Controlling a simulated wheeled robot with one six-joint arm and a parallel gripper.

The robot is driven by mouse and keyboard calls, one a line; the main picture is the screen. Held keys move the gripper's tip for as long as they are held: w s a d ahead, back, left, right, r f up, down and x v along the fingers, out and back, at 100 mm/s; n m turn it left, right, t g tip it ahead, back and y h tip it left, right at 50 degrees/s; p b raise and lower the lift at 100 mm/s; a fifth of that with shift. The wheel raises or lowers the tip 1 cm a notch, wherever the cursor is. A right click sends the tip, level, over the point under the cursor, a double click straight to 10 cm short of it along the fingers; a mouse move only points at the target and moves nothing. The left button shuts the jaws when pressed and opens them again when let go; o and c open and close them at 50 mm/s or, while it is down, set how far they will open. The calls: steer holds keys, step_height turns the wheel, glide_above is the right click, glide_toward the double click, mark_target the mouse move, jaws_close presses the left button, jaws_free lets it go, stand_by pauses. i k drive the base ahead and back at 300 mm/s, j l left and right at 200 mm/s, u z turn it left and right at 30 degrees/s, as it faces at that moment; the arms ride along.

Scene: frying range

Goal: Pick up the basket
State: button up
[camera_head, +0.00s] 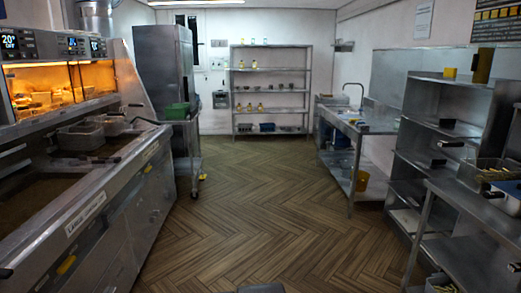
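Two wire fry baskets rest on the fryer range at the left: a nearer basket (80,138) and a farther basket (108,125), side by side over the fryer. Dark handles stick out near them. Another metal basket (509,198) sits on the worktop at the right edge, with yellow pieces that look like fries in it and a dark handle pointing left. I cannot tell which basket the task names. My gripper is not in view. Only a small dark shape shows at the bottom edge, and I cannot tell what it is.
The fryer range (95,214) lines the left, with a lit warming display (60,85) above. A steel shelf unit (420,140) and worktop (455,208) line the right, with a sink table (350,126) beyond. A wire rack (270,97) stands at the back. The middle floor (255,200) is clear.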

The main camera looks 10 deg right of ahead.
mark_target(476, 174)
steer(key=z, duration=2)
